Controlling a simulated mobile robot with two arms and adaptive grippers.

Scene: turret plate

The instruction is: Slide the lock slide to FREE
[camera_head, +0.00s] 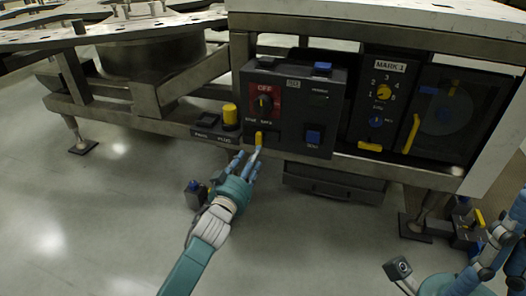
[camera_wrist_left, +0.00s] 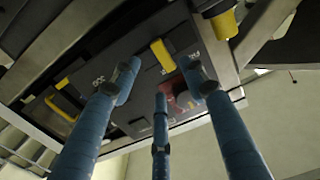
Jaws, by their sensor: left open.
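The likely lock slide is a small yellow tab (camera_head: 258,139) at the lower left edge of the dark control box, below the red dial plate. In the left wrist view a yellow tab (camera_wrist_left: 163,55) stands up from the dark panel beyond the fingers. My left gripper (camera_head: 245,160) is open and empty, its blue fingers just below the tab. A fingertip is close to the tab; I cannot tell whether they touch. The slide's markings are too small to read. My right gripper (camera_head: 490,262) is partly in view at the lower right edge, its fingers unclear.
A round yellow knob (camera_head: 230,115) stands left of the tab. The control box (camera_head: 292,97) has a red plate with a dial and blue switches. Open floor lies in front.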

